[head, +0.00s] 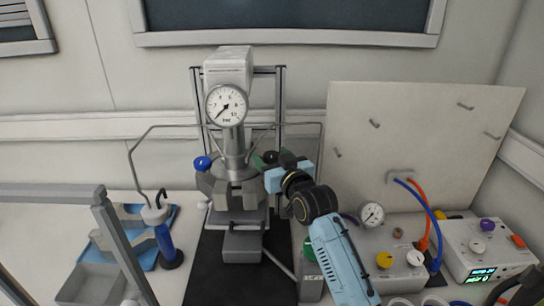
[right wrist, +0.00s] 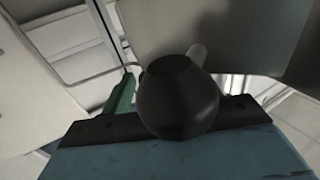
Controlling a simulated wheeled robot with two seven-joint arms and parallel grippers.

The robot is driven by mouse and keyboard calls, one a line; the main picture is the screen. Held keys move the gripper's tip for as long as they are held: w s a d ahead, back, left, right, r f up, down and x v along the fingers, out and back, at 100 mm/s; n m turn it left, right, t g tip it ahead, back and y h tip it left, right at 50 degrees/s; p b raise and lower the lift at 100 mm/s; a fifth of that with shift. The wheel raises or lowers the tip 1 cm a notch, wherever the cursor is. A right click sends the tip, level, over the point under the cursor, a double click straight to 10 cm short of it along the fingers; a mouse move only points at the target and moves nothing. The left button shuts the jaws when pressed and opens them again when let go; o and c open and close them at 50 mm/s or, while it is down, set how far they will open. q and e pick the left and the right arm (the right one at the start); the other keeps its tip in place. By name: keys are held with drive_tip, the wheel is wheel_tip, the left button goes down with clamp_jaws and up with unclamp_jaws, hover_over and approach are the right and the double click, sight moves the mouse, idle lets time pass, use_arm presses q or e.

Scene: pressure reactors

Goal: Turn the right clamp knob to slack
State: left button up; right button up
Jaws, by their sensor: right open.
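The reactor (head: 233,140) stands in the middle of the head view with a round pressure gauge (head: 226,104) on top. A blue knob (head: 203,163) sits on its left side. On its right side a dark round knob (head: 270,157) shows just beyond my right gripper (head: 274,172). In the right wrist view this black knob (right wrist: 178,97) is large and close, in front of the gripper's blue body and dark jaw parts. My right gripper is open at the knob; whether it touches the knob cannot be told. My left gripper is out of view.
A pegboard panel (head: 420,140) stands behind a control box (head: 385,255) with a gauge, knobs and hoses at right. A display unit (head: 482,250) is farther right. A blue tray (head: 145,252), a blue-bodied tool (head: 165,240) and a grey frame (head: 110,235) are at left.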

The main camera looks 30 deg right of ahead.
drive_tip(key=shift+w, duration=0.2)
drive_tip(key=c, duration=1)
drive_tip(key=shift+o, duration=0.2)
drive_tip(key=shift+r+n+y, duration=0.1)
drive_tip(key=shift+n+y, duration=0.2)
drive_tip(key=shift+y, duration=0.2)
drive_tip(key=shift+d+n+y, duration=0.1)
drive_tip(key=shift+n+y, duration=0.3)
drive_tip(key=shift+y, duration=0.4)
